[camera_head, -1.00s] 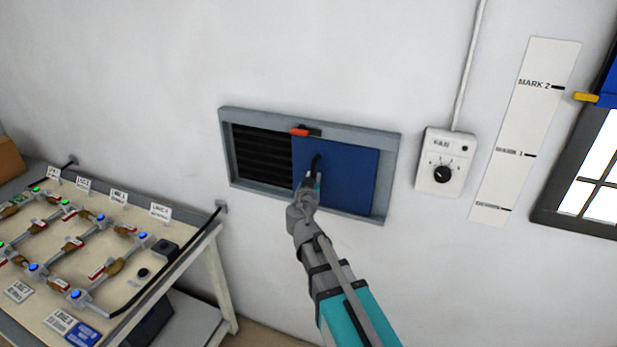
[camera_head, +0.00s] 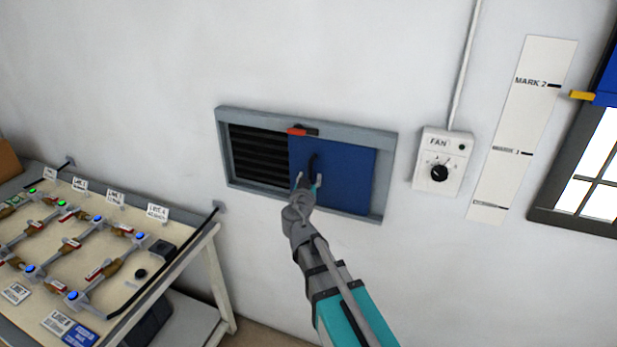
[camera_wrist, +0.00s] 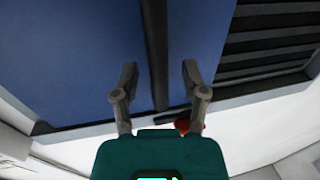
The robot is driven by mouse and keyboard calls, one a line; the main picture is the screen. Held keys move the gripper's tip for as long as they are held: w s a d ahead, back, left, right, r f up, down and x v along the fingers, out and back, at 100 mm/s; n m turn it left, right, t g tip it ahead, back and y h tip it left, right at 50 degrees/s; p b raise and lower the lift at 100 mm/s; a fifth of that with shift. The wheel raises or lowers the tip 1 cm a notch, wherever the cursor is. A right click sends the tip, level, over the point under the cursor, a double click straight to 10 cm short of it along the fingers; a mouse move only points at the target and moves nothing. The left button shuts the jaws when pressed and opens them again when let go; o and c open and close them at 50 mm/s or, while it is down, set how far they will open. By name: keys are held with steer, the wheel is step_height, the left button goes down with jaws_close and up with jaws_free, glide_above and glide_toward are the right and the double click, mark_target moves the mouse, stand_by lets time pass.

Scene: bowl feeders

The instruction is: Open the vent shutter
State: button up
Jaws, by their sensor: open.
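The vent shutter is a blue sliding panel (camera_head: 345,178) in a grey wall frame (camera_head: 300,118). It covers the right part of the opening, and dark louvres (camera_head: 258,152) show on the left. A dark upright handle (camera_head: 314,165) is on the panel's left part. A red catch (camera_head: 299,130) sits on the top rail near the panel's left edge. My gripper (camera_head: 307,182) is open at the handle's lower end. In the wrist view, the open fingers (camera_wrist: 155,75) stand on either side of the dark handle bar (camera_wrist: 155,45), with gaps visible; contact cannot be told.
A white fan control box (camera_head: 440,160) with a black knob is right of the vent. A marked white strip (camera_head: 520,130) and a window (camera_head: 590,170) are further right. A bench with valves and pipes (camera_head: 80,250) stands at lower left.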

steer(key=s+a, duration=0.1)
steer(key=s, duration=0.5)
steer(key=shift+s+a, duration=0.15)
steer(key=shift+s, duration=0.05)
steer(key=s+d+f+m+g+h, duration=0.1)
steer(key=s+d+f+g+h, duration=0.1)
steer(key=d+f+g, duration=0.4)
steer(key=s+d+f+m+g+h, duration=0.15)
steer(key=d+f, duration=0.25)
steer(key=d, duration=0.5)
steer(key=s+f+n+g+y, duration=0.2)
steer(key=s+f+g+y, duration=0.1)
steer(key=s, duration=0.4)
steer(key=s+d+f+n+g+y, duration=0.1)
steer(key=s+f+n+g+y, duration=0.1)
steer(key=s+f+g+y, duration=0.2)
steer(key=s+f+g, duration=0.1)
steer(key=s+g, duration=0.1)
steer(key=g, duration=0.1)
steer(key=shift+s+d+f+n, duration=0.3)
steer(key=shift+s+n, duration=0.05)
steer(key=shift+s, duration=0.05)
